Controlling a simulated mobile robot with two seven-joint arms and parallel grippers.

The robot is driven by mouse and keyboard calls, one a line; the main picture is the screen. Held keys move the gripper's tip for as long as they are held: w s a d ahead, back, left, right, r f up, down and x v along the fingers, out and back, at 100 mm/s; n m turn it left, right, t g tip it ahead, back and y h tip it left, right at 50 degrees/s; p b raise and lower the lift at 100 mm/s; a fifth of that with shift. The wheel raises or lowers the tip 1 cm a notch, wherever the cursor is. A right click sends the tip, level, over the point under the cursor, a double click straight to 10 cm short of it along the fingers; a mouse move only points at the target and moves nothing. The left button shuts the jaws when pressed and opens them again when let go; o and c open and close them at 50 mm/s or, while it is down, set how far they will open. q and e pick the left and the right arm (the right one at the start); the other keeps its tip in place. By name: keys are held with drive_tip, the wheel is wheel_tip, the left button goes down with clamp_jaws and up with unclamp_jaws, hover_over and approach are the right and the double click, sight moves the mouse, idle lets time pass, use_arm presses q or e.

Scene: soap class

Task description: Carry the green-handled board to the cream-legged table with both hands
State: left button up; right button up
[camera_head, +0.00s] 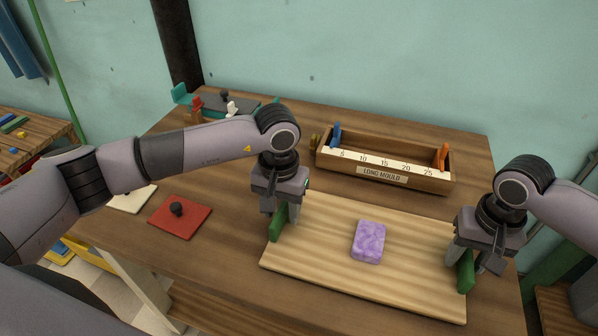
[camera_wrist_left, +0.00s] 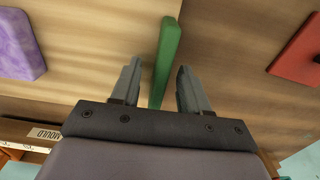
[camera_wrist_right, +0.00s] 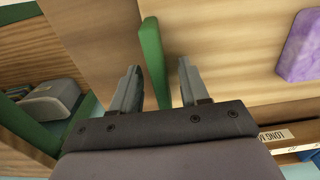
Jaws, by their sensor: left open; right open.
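The green-handled board (camera_head: 330,270) lies flat on the brown wooden table, with a purple soap bar (camera_head: 369,241) on its middle. Its left green handle (camera_head: 278,222) is at my left gripper (camera_head: 279,214), and its right green handle (camera_head: 465,271) is at my right gripper (camera_head: 472,262). In the left wrist view the handle (camera_wrist_left: 167,55) stands between the two open fingers. In the right wrist view the handle (camera_wrist_right: 153,55) stands between the open fingers, nearer the left one.
A wooden long mould box (camera_head: 384,163) stands behind the board. A red plate with a black knob (camera_head: 180,217) and a pale plate (camera_head: 132,198) lie to the left. Another wooden table (camera_head: 40,135) stands far left.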

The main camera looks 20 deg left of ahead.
drive_tip(key=shift+r, duration=0.15)
use_arm(q)
wheel_tip(320, 180, up, 12)
drive_tip(key=shift+f, duration=0.2)
use_arm(e)
wheel_tip(320, 180, up, 12)
idle(0.7)
